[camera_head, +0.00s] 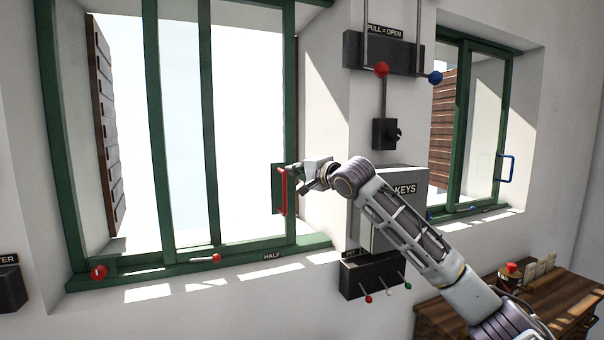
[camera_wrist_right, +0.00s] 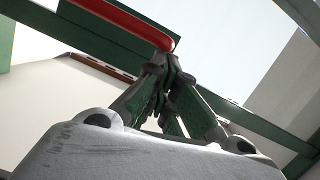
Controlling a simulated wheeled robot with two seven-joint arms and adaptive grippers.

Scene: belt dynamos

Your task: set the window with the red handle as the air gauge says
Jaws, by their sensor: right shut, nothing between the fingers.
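The red handle (camera_head: 283,192) is an upright bar on a green plate at the right edge of the left window (camera_head: 205,130), which has green frames. My right gripper (camera_head: 296,172) is at the handle's upper part, shut and empty. In the right wrist view the red handle (camera_wrist_right: 125,22) passes just beyond the closed fingertips (camera_wrist_right: 172,65); I cannot tell whether they touch. A HALF label (camera_head: 272,256) is on the sill, with a red-tipped peg (camera_head: 216,258) and a red knob (camera_head: 98,272) to its left. No air gauge dial is recognisable. My left gripper is not in view.
A PULL = OPEN box (camera_head: 384,54) with red and blue balls hangs between the windows. A grey KEYS cabinet (camera_head: 404,181) is behind my right arm. The right window has a blue handle (camera_head: 506,168). A wooden table (camera_head: 560,303) stands lower right.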

